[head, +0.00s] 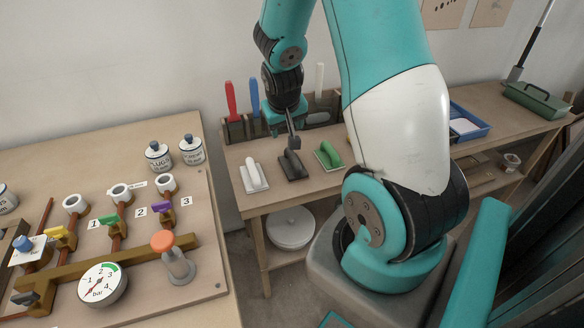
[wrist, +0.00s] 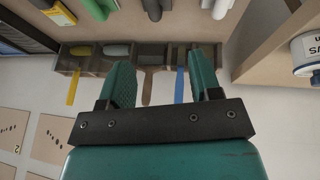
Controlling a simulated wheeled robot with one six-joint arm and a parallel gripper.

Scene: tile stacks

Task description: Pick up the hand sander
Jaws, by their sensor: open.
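Three handled hand tools lie in a row on the bench: a white one (head: 253,176), a dark grey one (head: 293,166) and a green one (head: 328,155). I cannot tell for sure which is the hand sander. My gripper (head: 293,142) is above the bench by the dark grey tool; contact is unclear in the head view. In the wrist view my gripper (wrist: 163,75) has its teal fingers wide apart with nothing held. Beyond the fingertips, at the top edge, show the dark grey tool (wrist: 156,8), the green tool (wrist: 100,8) and the white tool (wrist: 218,8), all cut off.
Behind the row stands a rack (wrist: 150,57) with upright tools, including a red-handled one (head: 231,100) and a blue-handled one (head: 254,95). A panel with valves and a gauge (head: 103,284) is at left. A blue tray (head: 470,128) lies farther right.

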